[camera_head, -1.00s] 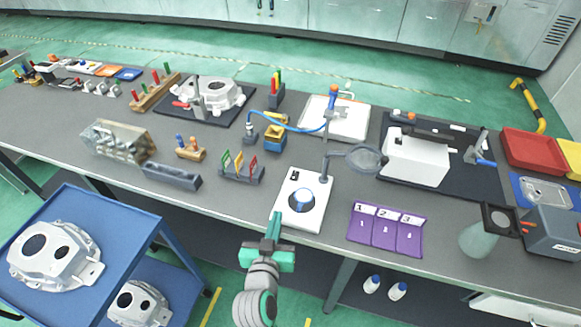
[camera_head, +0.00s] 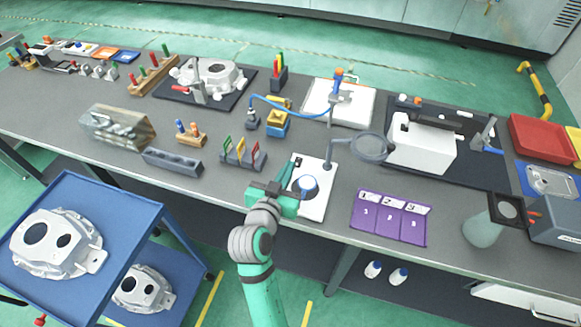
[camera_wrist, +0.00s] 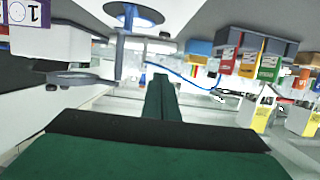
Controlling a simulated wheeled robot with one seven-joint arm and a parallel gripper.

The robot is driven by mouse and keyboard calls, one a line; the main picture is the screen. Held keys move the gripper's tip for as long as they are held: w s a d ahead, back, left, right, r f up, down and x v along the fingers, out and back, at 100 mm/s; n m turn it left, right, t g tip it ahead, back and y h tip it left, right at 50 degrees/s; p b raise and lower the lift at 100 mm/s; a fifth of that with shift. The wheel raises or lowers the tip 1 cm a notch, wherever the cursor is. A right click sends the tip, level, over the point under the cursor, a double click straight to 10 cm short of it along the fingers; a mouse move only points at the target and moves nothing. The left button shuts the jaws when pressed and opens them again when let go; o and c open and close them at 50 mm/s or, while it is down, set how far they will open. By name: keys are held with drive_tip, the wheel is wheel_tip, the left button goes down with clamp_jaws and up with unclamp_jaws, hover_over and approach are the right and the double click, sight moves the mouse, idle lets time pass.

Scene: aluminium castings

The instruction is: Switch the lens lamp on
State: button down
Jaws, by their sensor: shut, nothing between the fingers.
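The lens lamp stands on a white base plate (camera_head: 314,208) near the table's front edge. A grey post and arm carry its round lens (camera_head: 370,147) to the right.
A rack with coloured cards (camera_head: 243,157) stands left of the plate. A purple numbered mat (camera_head: 390,218) lies to the right. A blue hose (camera_head: 290,110) runs behind. A white box (camera_head: 420,150) stands beyond the lens. The blue cart (camera_head: 140,225) is at lower left.

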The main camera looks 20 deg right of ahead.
hover_over(297, 165)
drive_tip(key=shift+s+a+f, duration=0.15)
drive_tip(key=shift+s+f, duration=0.05)
drive_tip(key=shift+f, duration=0.3)
drive_tip(key=shift+s+a+f, duration=0.15)
drive_tip(key=shift+s+f, duration=0.05)
drive_tip(key=shift+f, duration=0.25)
drive_tip(key=shift+w+d+f, duration=0.1)
drive_tip(key=shift+w+f, duration=0.1)
drive_tip(key=shift+f, duration=0.4)
drive_tip(key=shift+w+d+f, duration=0.1)
drive_tip(key=shift+w+f, duration=0.05)
drive_tip(key=shift+f, duration=0.4)
drive_tip(key=shift+a+f, duration=0.1)
drive_tip(key=shift+f, duration=0.9)
drive_tip(key=shift+w+f, duration=0.1)
drive_tip(key=shift+f, duration=0.15)
drive_tip(key=r, duration=0.4)
drive_tip(key=shift+w+d+r, duration=0.3)
drive_tip(key=shift+d, duration=0.1)
drive_tip(key=r+v, duration=0.1)
drive_tip(key=v, duration=0.9)
drive_tip(key=shift+w+r, duration=0.3)
drive_tip(key=shift+r, duration=0.05)
